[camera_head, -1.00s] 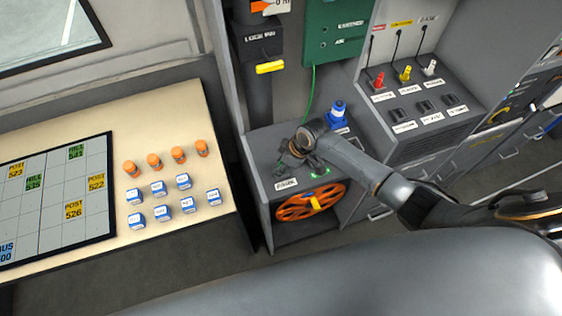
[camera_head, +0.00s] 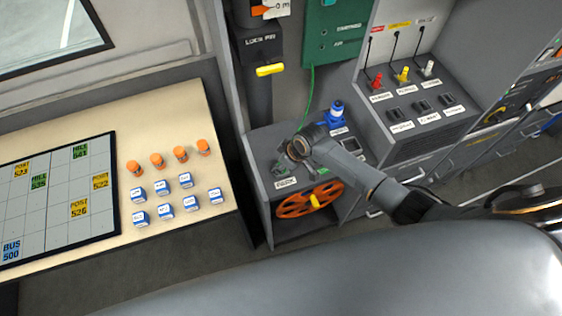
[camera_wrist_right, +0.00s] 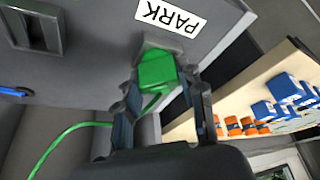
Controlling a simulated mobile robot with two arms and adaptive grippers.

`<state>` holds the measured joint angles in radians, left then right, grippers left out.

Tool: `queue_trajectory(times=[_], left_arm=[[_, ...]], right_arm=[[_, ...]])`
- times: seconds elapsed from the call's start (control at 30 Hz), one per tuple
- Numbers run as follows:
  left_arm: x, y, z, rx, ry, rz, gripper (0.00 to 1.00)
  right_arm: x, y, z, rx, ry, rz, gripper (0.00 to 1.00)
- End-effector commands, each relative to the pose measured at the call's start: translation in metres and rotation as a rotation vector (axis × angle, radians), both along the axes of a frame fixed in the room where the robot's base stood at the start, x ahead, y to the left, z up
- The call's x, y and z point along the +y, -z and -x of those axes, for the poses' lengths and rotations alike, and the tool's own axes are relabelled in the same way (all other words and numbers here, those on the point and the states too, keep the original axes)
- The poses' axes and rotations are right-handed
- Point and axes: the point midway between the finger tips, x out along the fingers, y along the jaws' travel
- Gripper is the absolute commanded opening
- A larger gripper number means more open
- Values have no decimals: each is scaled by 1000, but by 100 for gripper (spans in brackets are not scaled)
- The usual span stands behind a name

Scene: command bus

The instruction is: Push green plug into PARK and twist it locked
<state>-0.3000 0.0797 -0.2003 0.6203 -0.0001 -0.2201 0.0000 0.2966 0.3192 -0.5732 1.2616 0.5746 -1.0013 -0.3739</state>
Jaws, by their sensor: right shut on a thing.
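The green plug (camera_wrist_right: 157,72) is between the fingers of my right gripper (camera_wrist_right: 160,100) in the right wrist view, with its green cable trailing below. The gripper is shut on it. The plug's far end is at a grey socket housing (camera_wrist_right: 172,45) beside the PARK label (camera_wrist_right: 170,17). I cannot tell how deep it sits or whether it is twisted. In the head view my right gripper (camera_head: 286,159) is over the grey console, just behind the PARK label (camera_head: 286,183); the wrist partly hides the plug and socket. My left gripper is not in view.
A blue plug (camera_head: 336,115) stands behind my wrist. An orange reel (camera_head: 308,199) is under the console top. Red, yellow and white plugs (camera_head: 402,74) sit on the panel at right. The table (camera_head: 218,200) at left holds orange and blue-white pieces.

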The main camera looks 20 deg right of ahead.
Motion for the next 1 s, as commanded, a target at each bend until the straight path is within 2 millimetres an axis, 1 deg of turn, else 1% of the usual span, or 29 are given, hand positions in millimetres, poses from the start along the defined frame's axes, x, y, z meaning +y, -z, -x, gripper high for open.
queue_trajectory(times=[0.2,0.23,0.33,0.37,0.67,0.77,0.87,0.97,1.0], left_arm=[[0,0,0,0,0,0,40],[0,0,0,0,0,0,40],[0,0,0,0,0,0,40],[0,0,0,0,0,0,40],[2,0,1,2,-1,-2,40],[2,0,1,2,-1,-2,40],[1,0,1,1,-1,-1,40],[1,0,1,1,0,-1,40],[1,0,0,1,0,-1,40]], right_arm=[[-2,3,2,6,5,4,7],[-1,3,2,5,5,3,41],[-1,2,2,5,4,4,61],[-1,2,2,4,4,3,65],[-1,1,1,2,3,1,65],[-2,-4,1,0,3,1,65],[-5,-13,4,-1,2,1,65],[-9,-28,9,0,1,2,65],[-11,-35,11,-2,1,2,65]])
